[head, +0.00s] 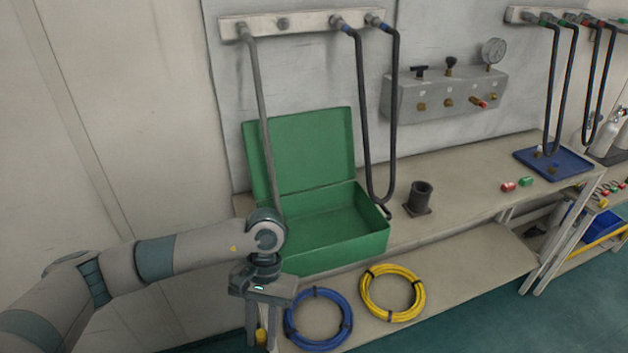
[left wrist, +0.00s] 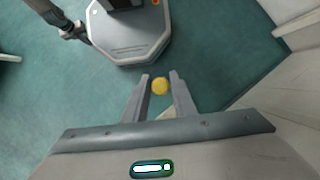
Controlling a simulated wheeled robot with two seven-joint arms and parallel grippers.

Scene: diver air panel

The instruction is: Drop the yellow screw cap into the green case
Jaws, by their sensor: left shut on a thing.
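The yellow screw cap (left wrist: 160,86) is between the fingertips of my left gripper (left wrist: 160,85) in the left wrist view. In the head view the cap (head: 261,337) shows low between the fingers of my left gripper (head: 259,338), which point down in front of the bench's edge. The gripper is shut on the cap. The green case (head: 345,245) stands on the bench with its lid (head: 312,152) open and leaning back. The gripper is in front of and below the case's left part, outside it. My right gripper is not in view.
A blue hose coil (head: 318,343) and a yellow hose coil (head: 392,292) are at the bench's lower shelf (head: 470,272). Grey and black hoses hang from the wall rail (head: 300,24) around the case. A dark cup-like fitting (head: 420,198) stands right of the case. A blue tray (head: 555,164) lies farther right.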

